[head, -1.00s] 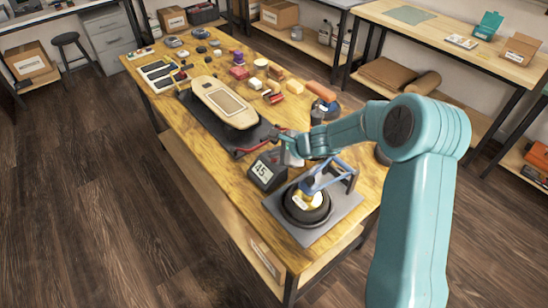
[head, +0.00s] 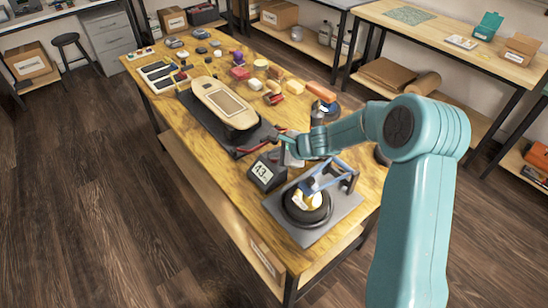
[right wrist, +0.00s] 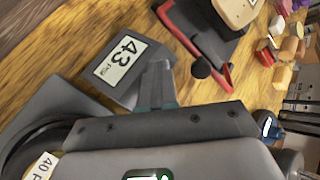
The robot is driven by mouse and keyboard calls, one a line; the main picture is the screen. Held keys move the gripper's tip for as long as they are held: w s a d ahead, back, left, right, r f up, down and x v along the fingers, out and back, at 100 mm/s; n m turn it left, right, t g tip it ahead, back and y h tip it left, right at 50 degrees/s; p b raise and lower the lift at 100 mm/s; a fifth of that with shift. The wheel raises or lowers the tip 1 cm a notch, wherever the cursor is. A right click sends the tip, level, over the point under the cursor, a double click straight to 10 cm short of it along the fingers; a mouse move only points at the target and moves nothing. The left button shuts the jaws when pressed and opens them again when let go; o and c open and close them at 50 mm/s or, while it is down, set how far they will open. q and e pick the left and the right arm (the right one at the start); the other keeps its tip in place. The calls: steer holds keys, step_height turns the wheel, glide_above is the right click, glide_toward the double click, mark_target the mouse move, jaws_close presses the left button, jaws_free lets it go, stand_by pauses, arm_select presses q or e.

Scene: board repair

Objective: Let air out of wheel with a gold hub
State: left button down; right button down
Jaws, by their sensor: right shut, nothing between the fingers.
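The wheel (head: 303,212) is a black tyre with a gold hub, lying flat on a grey plate (head: 345,207) at the table's near end. A blue bar on a dark frame (head: 335,175) reaches over its hub. The wheel's edge (right wrist: 18,150) and a tag starting "40 p" (right wrist: 42,166) show in the right wrist view. A dark gauge (head: 268,171) stands beside the plate; its display reads 43 psi in the right wrist view (right wrist: 118,62). My right gripper (right wrist: 157,75) is shut and empty, its fingertips close by the gauge; contact is unclear. My left gripper is out of view.
A skateboard deck (head: 225,102) lies on a black stand with red-handled parts just beyond the gauge. Several small blocks, wheels and tools cover the far table. The table's left front edge is mostly clear.

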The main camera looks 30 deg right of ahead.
mark_target(276, 163)
steer(key=shift+r, duration=0.1)
stand_by(0.7)
steer(key=shift+r+p, duration=0.8)
steer(key=shift+r, duration=0.05)
step_height(276, 163, up, 5)
steer(key=p, duration=0.4)
steer(key=shift+s, duration=0.1)
stand_by(1.5)
